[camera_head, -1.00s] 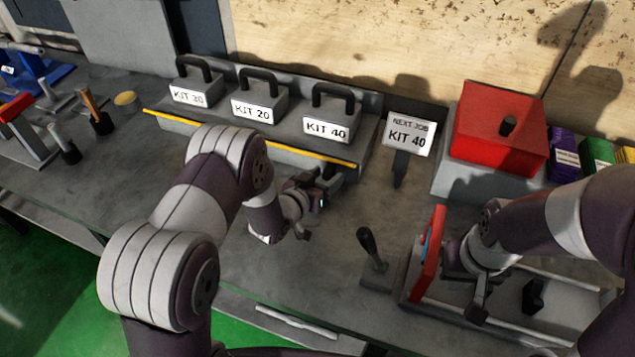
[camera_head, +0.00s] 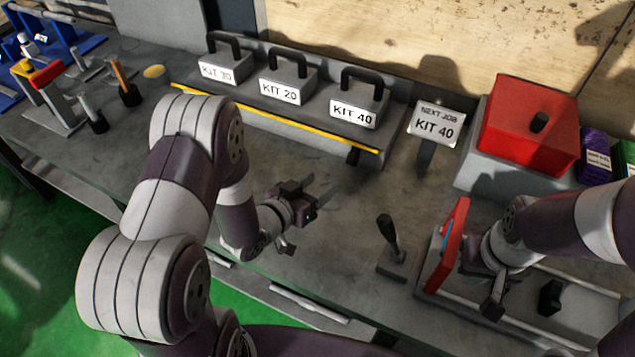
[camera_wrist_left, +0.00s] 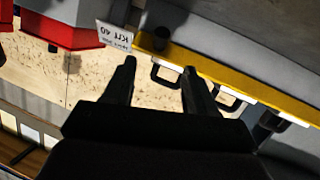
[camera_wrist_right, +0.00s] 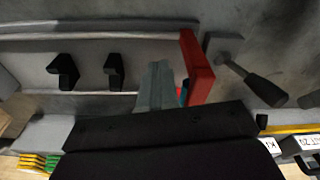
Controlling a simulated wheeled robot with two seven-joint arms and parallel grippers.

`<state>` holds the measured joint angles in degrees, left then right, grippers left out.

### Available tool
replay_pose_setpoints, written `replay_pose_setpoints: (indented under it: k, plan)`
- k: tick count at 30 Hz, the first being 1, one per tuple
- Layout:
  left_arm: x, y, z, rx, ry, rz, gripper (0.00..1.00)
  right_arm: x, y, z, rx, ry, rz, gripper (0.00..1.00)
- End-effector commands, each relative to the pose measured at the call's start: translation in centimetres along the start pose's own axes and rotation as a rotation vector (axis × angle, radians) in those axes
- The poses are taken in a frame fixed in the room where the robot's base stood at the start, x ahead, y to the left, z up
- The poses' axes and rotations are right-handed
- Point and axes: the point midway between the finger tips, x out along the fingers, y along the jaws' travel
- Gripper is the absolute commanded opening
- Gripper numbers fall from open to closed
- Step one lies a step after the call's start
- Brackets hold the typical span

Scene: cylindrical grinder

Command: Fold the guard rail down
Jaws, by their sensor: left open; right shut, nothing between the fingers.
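A grey rail with a yellow top edge (camera_head: 275,121), apparently the guard rail, runs along the front of the kit shelf. A black knob (camera_head: 353,156) sticks out near its right end. The rail shows as a yellow band in the left wrist view (camera_wrist_left: 235,78). My left gripper (camera_head: 322,193) is open and empty, in front of the rail and apart from the knob. My right gripper (camera_wrist_right: 160,85) is shut and empty beside a red upright panel (camera_wrist_right: 198,72); in the head view its fingers are mostly hidden. Whether they touch the panel I cannot tell.
Three handled blocks, KIT 30 (camera_head: 217,70), KIT 20 (camera_head: 283,88) and KIT 40 (camera_head: 352,113), stand behind the rail. A NEXT JOB KIT 40 sign (camera_head: 435,123), a red box (camera_head: 525,130) and a black lever (camera_head: 389,235) stand to the right.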

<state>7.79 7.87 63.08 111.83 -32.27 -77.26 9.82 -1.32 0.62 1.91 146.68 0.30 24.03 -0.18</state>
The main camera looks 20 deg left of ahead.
Motion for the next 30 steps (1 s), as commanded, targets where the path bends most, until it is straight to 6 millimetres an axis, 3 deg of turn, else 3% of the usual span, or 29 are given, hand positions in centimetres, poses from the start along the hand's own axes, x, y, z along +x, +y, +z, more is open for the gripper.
replay_pose_setpoints:
  k: [2, 3, 6, 9, 11, 14, 17, 22, 26, 30]
  plan:
    - [0.1, 2.3, -1.4, 0.012, -0.012, 0.05, 0.56, -1.8, 0.0, -0.2, 0.0, 0.0, 0.0, 0.0]
    - [0.3, 4.4, -2.6, 0.028, -0.019, 0.1, 0.56, -3.2, 0.0, -0.4, 0.0, 0.0, 0.0, 0.0]
    - [2.5, 9.1, -7.7, 0.081, -0.018, 0.109, 0.56, -8.0, 0.0, -1.0, 0.0, 0.0, 0.0, 0.0]
    - [4.9, 10.1, -10.3, 0.158, -0.069, -0.066, 0.56, -10.8, 0.0, -1.3, 0.0, 0.002, 0.0, 0.0]
    - [5.6, 10.1, -10.9, 0.182, -0.123, -0.183, 0.56, -11.9, 0.0, -1.4, 0.0, 0.001, 0.0, 0.0]
    - [5.6, 9.4, -10.4, 0.174, -0.241, -0.351, 0.56, -12.7, 0.0, -1.5, 0.0, 0.0, 0.0, 0.0]
    - [5.0, 7.9, -8.6, 0.128, -0.36, -0.475, 0.56, -12.2, 0.0, -1.4, 0.0, 0.0, 0.0, 0.0]
    - [3.8, 7.0, -6.3, 0.127, -0.504, -0.518, 0.56, -12.1, 0.0, -1.4, 0.0, 0.0, 0.0, 0.0]
    - [4.9, 6.2, -5.6, 0.144, -0.51, -0.514, 0.56, -12.2, 0.0, -1.4, 0.0, 0.0, 0.0, 0.0]
    - [7.3, 4.6, -4.2, 0.144, -0.509, -0.515, 0.56, -12.4, 0.0, -1.5, 0.0, 0.0, 0.0, 0.0]
